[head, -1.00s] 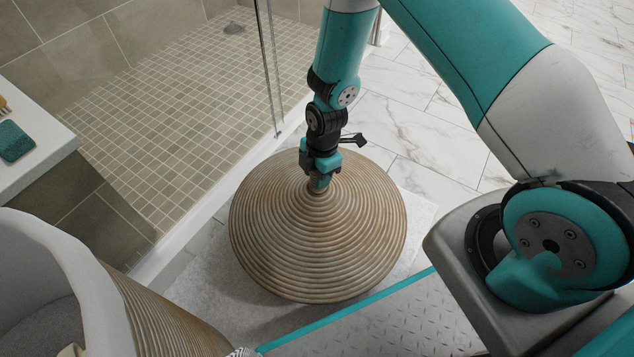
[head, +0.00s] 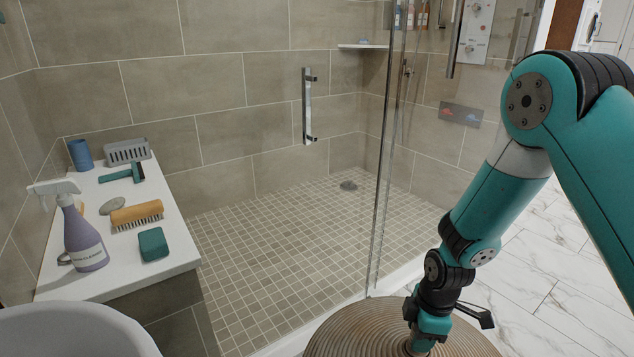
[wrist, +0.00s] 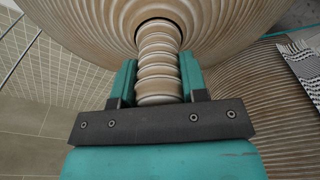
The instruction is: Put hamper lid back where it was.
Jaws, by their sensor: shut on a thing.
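The hamper lid (head: 345,330) is a round, ribbed, wood-coloured cone at the bottom of the head view, cut off by the lower edge. My gripper (head: 424,348) is shut on the lid's knob at its top.
A white ledge (head: 185,245) at the left bears a spray bottle (head: 85,240), a brush (head: 137,214), a teal sponge (head: 153,244) and other bath items. A glass shower panel (head: 385,150) stands beyond the lid. Marble floor (head: 535,265) is open at the right.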

